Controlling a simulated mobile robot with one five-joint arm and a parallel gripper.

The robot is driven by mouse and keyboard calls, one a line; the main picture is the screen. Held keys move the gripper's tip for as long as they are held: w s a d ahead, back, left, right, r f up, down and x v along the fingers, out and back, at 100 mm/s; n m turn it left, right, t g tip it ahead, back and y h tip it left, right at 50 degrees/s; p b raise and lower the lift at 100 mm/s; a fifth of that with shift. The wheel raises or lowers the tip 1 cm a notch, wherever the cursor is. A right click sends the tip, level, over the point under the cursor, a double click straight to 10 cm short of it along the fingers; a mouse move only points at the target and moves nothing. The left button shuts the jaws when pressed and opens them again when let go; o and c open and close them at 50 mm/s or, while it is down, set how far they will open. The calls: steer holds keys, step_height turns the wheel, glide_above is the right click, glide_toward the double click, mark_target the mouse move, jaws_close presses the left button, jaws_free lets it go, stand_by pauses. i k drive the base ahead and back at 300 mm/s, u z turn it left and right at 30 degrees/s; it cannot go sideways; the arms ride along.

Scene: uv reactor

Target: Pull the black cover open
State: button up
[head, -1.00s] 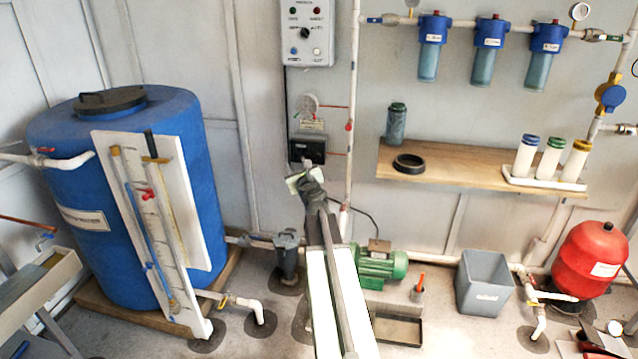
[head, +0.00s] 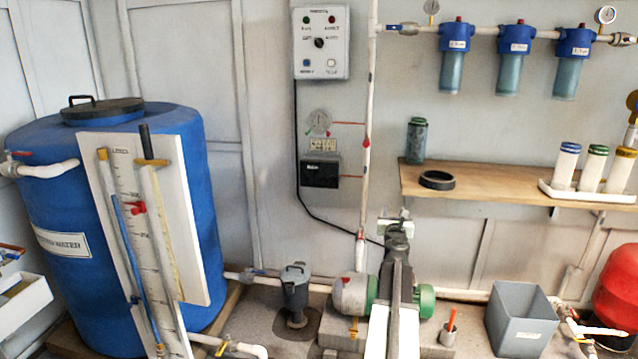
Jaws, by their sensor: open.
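A small black box (head: 321,172) with a flat black front is fixed to the grey wall, under a round gauge; its front appears closed. A black round lid with a handle (head: 103,110) lies on top of the blue tank (head: 188,160); it also looks shut. I cannot tell for sure which of the two is the black cover. My gripper (head: 393,222) is open and appears empty, right of and lower than the black box in the picture, in front of the wall and apart from both. My arm hides part of the pump behind it.
A control panel (head: 321,42) hangs above the gauge (head: 318,122). A vertical white pipe (head: 367,120) runs right of the box. A wooden shelf (head: 480,185) is at the right. The green and grey pump (head: 352,295) and a grey bin (head: 520,318) stand low.

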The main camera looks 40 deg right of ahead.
mark_target(322, 173)
steer(key=i, duration=1.1)
